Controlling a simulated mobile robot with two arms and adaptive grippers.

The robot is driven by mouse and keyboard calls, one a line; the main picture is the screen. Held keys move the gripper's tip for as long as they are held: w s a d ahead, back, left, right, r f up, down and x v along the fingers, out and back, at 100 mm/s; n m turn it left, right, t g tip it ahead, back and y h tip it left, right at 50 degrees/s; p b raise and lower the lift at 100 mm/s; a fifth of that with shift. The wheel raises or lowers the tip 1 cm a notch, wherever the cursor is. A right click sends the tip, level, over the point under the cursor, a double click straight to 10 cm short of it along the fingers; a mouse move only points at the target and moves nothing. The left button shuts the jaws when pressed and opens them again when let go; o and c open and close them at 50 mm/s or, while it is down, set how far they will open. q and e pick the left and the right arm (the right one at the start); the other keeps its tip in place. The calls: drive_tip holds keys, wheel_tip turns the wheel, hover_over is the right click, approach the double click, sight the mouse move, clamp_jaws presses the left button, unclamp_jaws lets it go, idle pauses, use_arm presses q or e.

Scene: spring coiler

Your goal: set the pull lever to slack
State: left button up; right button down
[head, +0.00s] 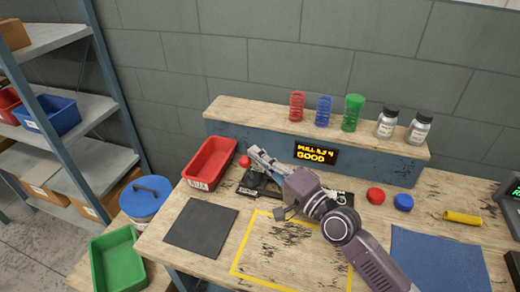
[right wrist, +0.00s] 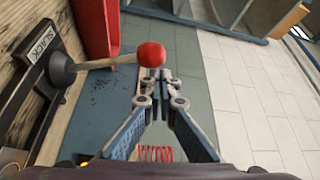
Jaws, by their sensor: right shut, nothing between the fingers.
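The pull lever has a red ball knob (right wrist: 151,54) on a short rod (right wrist: 105,63) and a grey pivot, at the left of the right wrist view. A plate marked SLACK (right wrist: 42,46) sits beside the pivot. In the head view the red knob (head: 245,162) stands over a black base (head: 258,186), partly hidden by my right arm. My right gripper (head: 256,153) is shut and empty. In the right wrist view its fingertips (right wrist: 160,80) are close to the knob; I cannot tell whether they touch. My left gripper is not in view.
A red bin (head: 209,163) stands just left of the lever. Behind is a raised shelf (head: 265,112) with coloured springs, jars and a lit display (head: 316,154) ending in GOOD. Red (head: 376,195) and blue (head: 403,202) buttons are at right. A dark mat (head: 201,227) lies front left.

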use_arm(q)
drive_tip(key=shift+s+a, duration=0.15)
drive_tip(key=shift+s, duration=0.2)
use_arm(e)
drive_tip(key=shift+s+a+f, duration=0.15)
drive_tip(key=shift+s+f, duration=0.2)
drive_tip(key=shift+s, duration=0.15)
drive_tip(key=shift+s+a+f, duration=0.1)
drive_tip(key=shift+s+f, duration=0.05)
drive_tip(key=r+v, duration=0.1)
drive_tip(key=v, duration=1.1)
drive_tip(key=shift+d+f, duration=0.15)
drive_tip(key=shift+d, duration=0.1)
drive_tip(key=shift+w, duration=0.25)
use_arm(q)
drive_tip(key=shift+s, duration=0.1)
